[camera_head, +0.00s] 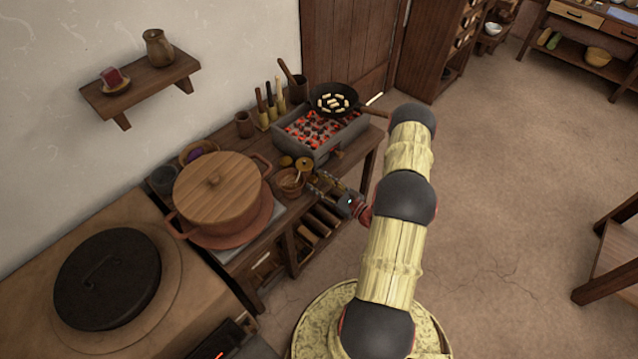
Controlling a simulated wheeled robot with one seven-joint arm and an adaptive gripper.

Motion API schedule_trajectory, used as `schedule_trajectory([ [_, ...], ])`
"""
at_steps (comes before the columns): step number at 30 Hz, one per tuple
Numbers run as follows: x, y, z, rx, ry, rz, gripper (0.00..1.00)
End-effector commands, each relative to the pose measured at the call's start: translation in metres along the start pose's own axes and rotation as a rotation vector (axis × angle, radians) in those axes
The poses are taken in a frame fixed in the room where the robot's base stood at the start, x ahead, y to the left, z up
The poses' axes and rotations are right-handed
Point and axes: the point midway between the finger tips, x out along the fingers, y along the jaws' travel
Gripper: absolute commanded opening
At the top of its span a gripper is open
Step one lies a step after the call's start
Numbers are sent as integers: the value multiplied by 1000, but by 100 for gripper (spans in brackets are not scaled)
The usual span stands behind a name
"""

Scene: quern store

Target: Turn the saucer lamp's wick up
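My gripper (316,184) is at the front edge of the wooden counter, at the end of my arm reaching in from the right. Its two fingers look spread apart, with nothing visible between them. They point left towards a small brown bowl (290,180) and small yellowish round items (303,164). I cannot make out for certain a saucer lamp or a wick; these small items are too small to identify. A small dish with a red block (112,80) sits on the wall shelf, well away from my gripper.
A charcoal brazier (318,132) with glowing coals bears a black pan (333,99) behind my gripper. A large lidded pot (217,190) stands to the left. A jug (158,47) stands on the wall shelf (150,88). The floor at right is largely clear.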

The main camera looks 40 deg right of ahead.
Motion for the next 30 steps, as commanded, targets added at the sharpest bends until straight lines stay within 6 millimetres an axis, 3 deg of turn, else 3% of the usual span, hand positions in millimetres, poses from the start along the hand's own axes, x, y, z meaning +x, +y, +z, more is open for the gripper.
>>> schedule_trajectory([
  [22,0,0,0,-1,0,0,0],
  [30,0,0,0,-11,0,0,0],
])
